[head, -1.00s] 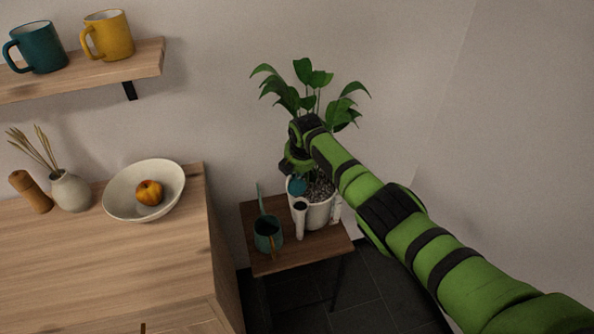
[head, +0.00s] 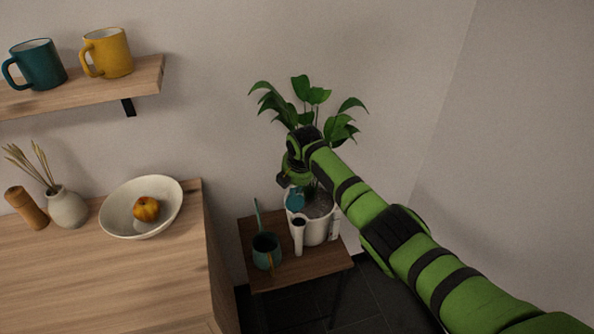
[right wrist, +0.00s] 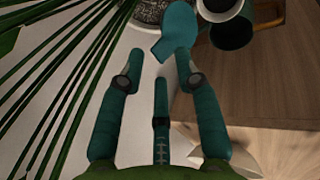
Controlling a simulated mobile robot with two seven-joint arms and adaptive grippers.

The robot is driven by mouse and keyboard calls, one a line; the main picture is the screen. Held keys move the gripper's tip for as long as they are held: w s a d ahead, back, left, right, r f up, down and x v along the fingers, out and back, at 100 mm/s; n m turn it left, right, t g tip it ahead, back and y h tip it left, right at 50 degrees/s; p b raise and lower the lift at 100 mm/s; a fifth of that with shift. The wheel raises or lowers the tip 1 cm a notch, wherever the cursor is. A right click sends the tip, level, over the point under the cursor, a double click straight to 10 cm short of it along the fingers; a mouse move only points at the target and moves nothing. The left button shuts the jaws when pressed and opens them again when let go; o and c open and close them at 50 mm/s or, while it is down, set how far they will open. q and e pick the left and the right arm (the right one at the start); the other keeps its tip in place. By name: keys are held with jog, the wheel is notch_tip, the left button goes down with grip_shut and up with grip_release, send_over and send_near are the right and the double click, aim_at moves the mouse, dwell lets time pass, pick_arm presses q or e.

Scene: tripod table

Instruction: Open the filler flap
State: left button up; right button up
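A white planter pot (head: 318,230) with a leafy plant stands on a small wooden table. A white filler tube (head: 299,238) rises at its front, with its dark mouth showing. The teal filler flap (head: 295,200) stands above and behind that mouth. In the right wrist view the flap (right wrist: 176,36) lies beside the uncovered tube mouth (right wrist: 218,7). My right gripper (right wrist: 159,72) points down near the flap. Its teal fingers are spread with nothing gripped between them, and the flap is just beyond the tips. Whether a finger touches it I cannot tell. My left gripper is not in view.
Leaves (head: 312,95) surround my right wrist. A wooden cabinet (head: 110,275) with a bowl (head: 125,222) stands to the left. The wall is close behind the plant.

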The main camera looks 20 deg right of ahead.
jog(key=v, duration=1)
jog(key=shift+r, duration=0.15)
jog(key=shift+c, duration=0.4)
